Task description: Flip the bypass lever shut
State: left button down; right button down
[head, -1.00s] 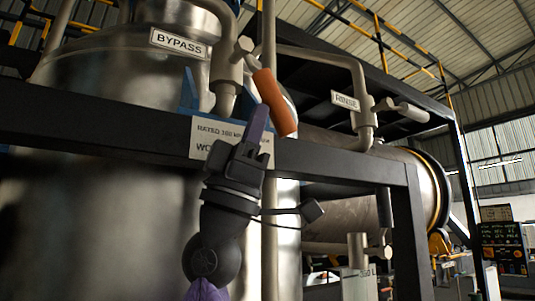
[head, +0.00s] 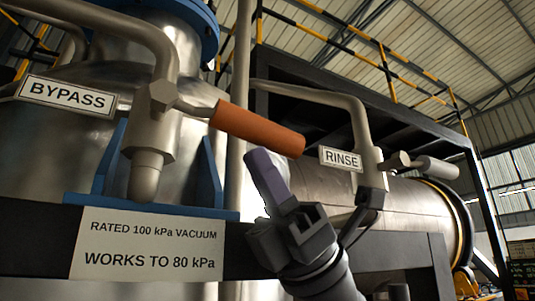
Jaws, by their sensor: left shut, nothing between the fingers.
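The bypass lever's orange handle (head: 257,129) points right and slightly down from a grey valve (head: 150,135) on a pipe, beside the BYPASS label (head: 68,96). My left gripper (head: 266,172) is shut and empty, reaching up from the bottom. Its purple-grey fingertips appear just below the handle's right half. I cannot tell whether they touch the handle or are apart in depth. My right gripper is not in view.
A RINSE valve with a grey lever (head: 430,166) and its label (head: 341,159) stand to the right. A black frame beam with a rating plate (head: 148,245) runs below the bypass valve. A vertical pipe (head: 238,110) stands behind the handle.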

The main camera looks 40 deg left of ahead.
pick_arm(q)
jog(key=shift+w+d+r+t+p, duration=0.1)
jog(key=shift+w+r+t+p, duration=0.15)
jog(key=shift+r+p, duration=0.4)
jog(key=shift+w+r+p, duration=0.1)
jog(key=shift+r+p, duration=0.25)
jog(key=shift+p, duration=0.2)
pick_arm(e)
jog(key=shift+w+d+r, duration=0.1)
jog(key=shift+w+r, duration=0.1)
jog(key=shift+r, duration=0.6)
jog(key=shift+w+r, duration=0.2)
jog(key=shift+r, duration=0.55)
pick_arm(q)
jog(key=shift+r+m+y, duration=0.1)
jog(key=shift+m+y, duration=0.2)
jog(key=shift+y, duration=0.2)
